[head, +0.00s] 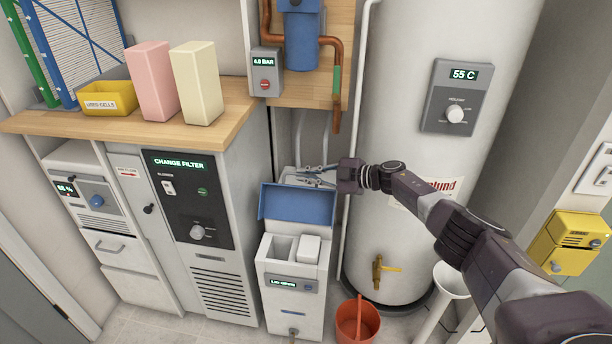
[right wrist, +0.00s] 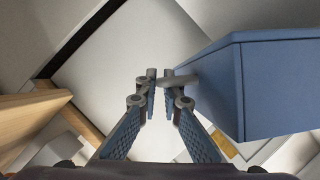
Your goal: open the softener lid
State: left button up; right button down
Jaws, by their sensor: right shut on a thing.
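The softener (head: 291,320) is a white cabinet on the floor with a small display reading "LID OPEN". Its blue lid (head: 297,205) stands raised at the back of the top, and the opening (head: 280,246) with a white block inside shows below it. My right gripper (head: 306,176) is at the upper edge of the lid, its arm coming from the right. My left gripper is out of view.
A white tank (head: 430,60) with a brass tap stands right of the softener. A red bucket (head: 357,322) is on the floor between them. A grey cabinet (head: 225,277) under a wooden counter (head: 60,122) stands to the left. A copper pipe hangs above.

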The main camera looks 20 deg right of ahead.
jog(key=shift+d+f, duration=0.1)
jog(key=shift+f, duration=0.2)
jog(key=c, duration=2.4)
grip_release()
jog(key=v, duration=1.2)
